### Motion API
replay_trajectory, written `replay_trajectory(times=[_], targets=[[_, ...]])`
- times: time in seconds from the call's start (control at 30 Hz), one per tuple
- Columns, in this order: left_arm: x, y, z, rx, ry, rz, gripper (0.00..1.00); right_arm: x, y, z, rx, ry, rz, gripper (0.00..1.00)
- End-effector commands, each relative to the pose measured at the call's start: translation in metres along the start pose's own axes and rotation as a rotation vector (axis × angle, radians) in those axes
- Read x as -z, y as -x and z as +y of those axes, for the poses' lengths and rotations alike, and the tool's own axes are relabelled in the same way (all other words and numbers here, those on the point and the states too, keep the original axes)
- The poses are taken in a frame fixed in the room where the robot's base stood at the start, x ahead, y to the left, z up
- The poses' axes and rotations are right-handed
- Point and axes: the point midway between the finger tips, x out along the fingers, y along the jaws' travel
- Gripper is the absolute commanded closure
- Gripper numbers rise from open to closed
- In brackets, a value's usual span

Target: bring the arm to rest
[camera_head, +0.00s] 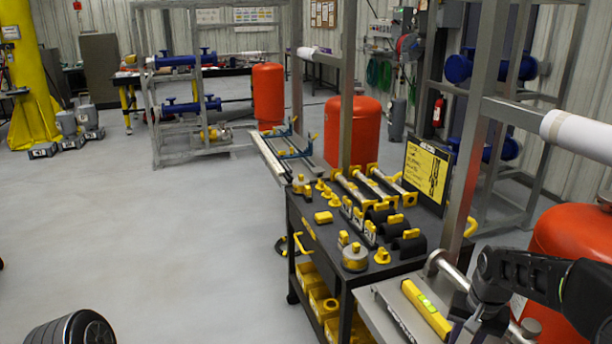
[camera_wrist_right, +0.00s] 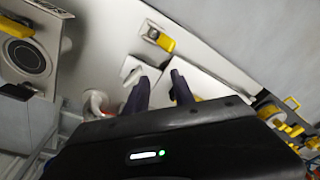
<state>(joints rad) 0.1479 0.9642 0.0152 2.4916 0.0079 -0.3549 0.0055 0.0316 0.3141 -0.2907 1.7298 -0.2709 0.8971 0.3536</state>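My right arm comes in from the right edge of the head view, dark grey and black. My right gripper (camera_head: 478,318) is low in the right corner, over or beside a grey bench end with a yellow level; its fingertips are hard to make out there. In the right wrist view the two dark fingers of the right gripper (camera_wrist_right: 159,88) stand apart with a gap and nothing between them. A pale surface with a small yellow part (camera_wrist_right: 160,39) lies beyond them. My left gripper is not in view.
A black cart (camera_head: 330,255) carries yellow fittings, clamps and short pipes. A yellow level (camera_head: 426,311) lies close to the right gripper. A grey post (camera_head: 474,130), a white pipe (camera_head: 578,136) and an orange tank (camera_head: 575,240) stand close by. The floor at left is open.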

Motion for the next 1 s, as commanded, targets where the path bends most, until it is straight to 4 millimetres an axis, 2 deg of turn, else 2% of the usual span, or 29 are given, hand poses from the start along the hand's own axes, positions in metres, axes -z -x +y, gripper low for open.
replay_trajectory(times=[0.17, 0.23, 0.37, 0.43, 0.57, 0.6, 0.67, 0.7, 0.8, 0.9, 1.0], targets=[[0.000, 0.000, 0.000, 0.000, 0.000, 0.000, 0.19, 0.007, -0.016, -0.023, 0.065, 0.058, 0.082, 0.70], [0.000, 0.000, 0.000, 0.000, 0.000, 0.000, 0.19, 0.005, -0.030, -0.038, 0.097, 0.091, 0.111, 0.70], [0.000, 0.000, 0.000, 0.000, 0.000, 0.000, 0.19, -0.013, -0.070, -0.072, 0.161, 0.164, 0.153, 0.70], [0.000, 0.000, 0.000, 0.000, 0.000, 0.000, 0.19, -0.035, -0.099, -0.092, 0.199, 0.206, 0.165, 0.70], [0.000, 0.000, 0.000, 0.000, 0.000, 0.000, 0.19, -0.105, -0.161, -0.125, 0.263, 0.275, 0.155, 0.70], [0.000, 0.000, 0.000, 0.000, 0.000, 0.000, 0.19, -0.131, -0.178, -0.130, 0.278, 0.292, 0.143, 0.70], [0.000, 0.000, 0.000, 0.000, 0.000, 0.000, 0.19, -0.173, -0.200, -0.136, 0.296, 0.311, 0.119, 0.70], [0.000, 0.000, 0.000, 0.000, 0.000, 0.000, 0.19, -0.203, -0.211, -0.137, 0.304, 0.319, 0.095, 0.70], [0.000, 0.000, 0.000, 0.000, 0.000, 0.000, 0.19, -0.274, -0.232, -0.134, 0.316, 0.333, 0.018, 0.70], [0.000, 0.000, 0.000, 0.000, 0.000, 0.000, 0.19, -0.330, -0.240, -0.127, 0.317, 0.337, -0.073, 0.70], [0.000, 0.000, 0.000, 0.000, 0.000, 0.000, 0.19, -0.368, -0.244, -0.121, 0.315, 0.342, -0.151, 0.70]])
